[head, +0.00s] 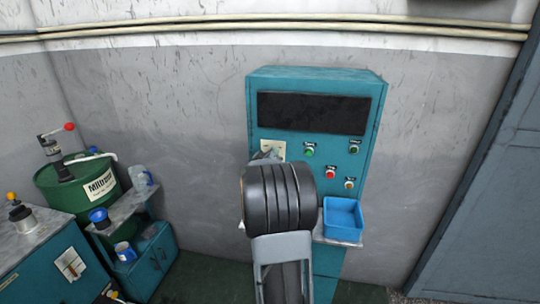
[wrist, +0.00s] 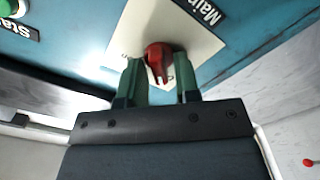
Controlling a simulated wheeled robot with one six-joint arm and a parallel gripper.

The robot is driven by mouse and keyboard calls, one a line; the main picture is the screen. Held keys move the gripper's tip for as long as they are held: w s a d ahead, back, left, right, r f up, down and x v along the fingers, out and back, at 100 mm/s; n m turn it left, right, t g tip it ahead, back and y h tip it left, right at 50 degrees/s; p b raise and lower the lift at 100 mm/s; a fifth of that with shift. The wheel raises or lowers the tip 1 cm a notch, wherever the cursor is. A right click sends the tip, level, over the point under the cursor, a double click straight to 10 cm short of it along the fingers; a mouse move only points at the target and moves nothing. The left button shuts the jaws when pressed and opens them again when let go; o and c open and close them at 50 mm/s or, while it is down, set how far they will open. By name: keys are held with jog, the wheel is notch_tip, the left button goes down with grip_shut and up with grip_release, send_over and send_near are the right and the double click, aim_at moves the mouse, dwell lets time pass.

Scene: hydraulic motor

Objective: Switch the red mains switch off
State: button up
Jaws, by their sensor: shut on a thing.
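The red mains switch (wrist: 158,60) is a red rotary knob on a cream plate (wrist: 150,28) with a label partly reading "Main" in the wrist view. My gripper (wrist: 159,66) has its two green fingers on either side of the knob, shut on it. The knob's pointer end lies between the fingers. In the head view the cream plate (head: 278,147) shows at the left of the teal control cabinet (head: 258,92), and my arm hides the knob and fingers there.
Green button (head: 309,150), red button (head: 330,172) and other small controls sit right of the plate, below a dark screen (head: 313,113). A blue bin (head: 343,219) stands on the cabinet's shelf. A green drum (head: 85,188) and a workbench with jugs are at left.

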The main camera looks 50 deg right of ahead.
jog(key=shift+f, duration=0.2)
dwell(0.3)
jog(key=o, duration=0.6)
jog(key=shift+s+r, duration=0.1)
jog(key=b+v, duration=0.2)
jog(key=v, duration=1.1)
jog(key=shift+s+a, duration=0.2)
jog(key=shift+a, duration=0.15)
